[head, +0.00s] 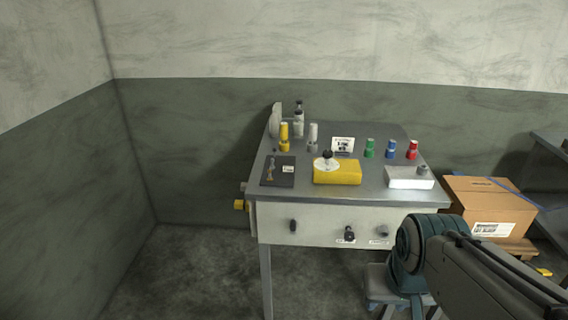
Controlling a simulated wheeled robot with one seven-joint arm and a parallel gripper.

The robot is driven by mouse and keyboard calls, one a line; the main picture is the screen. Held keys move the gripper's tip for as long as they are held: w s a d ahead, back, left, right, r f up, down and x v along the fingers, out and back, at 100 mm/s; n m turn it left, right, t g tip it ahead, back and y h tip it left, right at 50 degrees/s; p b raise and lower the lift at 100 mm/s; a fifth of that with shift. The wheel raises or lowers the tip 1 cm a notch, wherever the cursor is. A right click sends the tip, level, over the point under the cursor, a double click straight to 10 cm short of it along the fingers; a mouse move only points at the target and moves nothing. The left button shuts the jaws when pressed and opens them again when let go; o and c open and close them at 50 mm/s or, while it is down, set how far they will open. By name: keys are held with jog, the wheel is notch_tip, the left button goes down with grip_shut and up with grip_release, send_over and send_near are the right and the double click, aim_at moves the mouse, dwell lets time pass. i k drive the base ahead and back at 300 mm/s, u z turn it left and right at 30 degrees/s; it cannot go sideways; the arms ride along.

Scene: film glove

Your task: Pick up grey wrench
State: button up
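I cannot clearly make out a grey wrench in the head view. A dark flat pad (284,178) lies at the left front of the grey worktable (385,135). A thin brownish, tool-like item (270,168) lies on the pad, too small to identify. My arm (480,275) comes in from the lower right, in front of the table's right front corner. My gripper is not in view.
A yellow block (338,176) and a white box (409,183) sit along the table's front. Several coloured bottles, including a red one (411,151), stand behind. A cardboard box (488,208) is at right. The floor (185,275) at left is clear.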

aim_at(312, 134)
jog(key=k, duration=0.65)
jog(key=u, duration=0.55)
jog(key=i, duration=0.5)
jog(key=u, duration=0.8)
jog(key=i, duration=0.7)
jog(key=z, duration=0.55)
jog(key=i, duration=0.75)
jog(key=z, duration=0.8)
jog(key=k, duration=1)
jog(key=u, duration=0.85)
jog(key=i, duration=0.95)
